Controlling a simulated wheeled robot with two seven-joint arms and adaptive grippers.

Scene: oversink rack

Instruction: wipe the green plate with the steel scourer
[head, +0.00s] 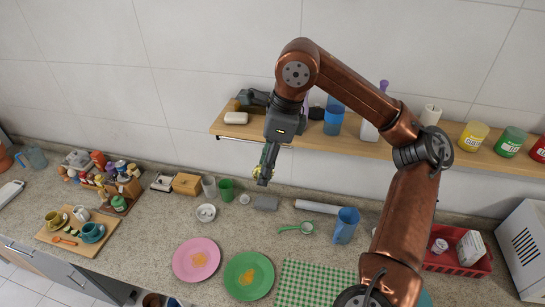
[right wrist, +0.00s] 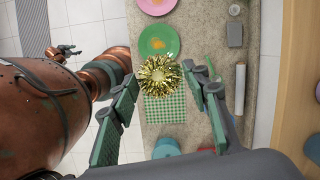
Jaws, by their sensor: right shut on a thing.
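The green plate (head: 249,276) lies on the counter in the head view, with an orange-yellow smear on it. It also shows in the right wrist view (right wrist: 159,41). My right gripper (head: 264,174) is shut on the steel scourer, a shiny gold-coloured tangle (right wrist: 159,75) between the fingertips in the right wrist view. In the head view the fingers mostly hide the scourer. The gripper is raised above the counter, behind the green plate and apart from it. My left gripper (right wrist: 66,50) shows small at the left of the right wrist view; its opening is unclear.
A pink plate (head: 197,259) with a similar smear lies left of the green one. A green checked cloth (head: 316,285) lies to its right. A blue jug (head: 345,225), a green spoon-like utensil (head: 296,228) and a grey block (head: 267,203) stand behind. A wooden shelf (head: 350,143) crosses the wall.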

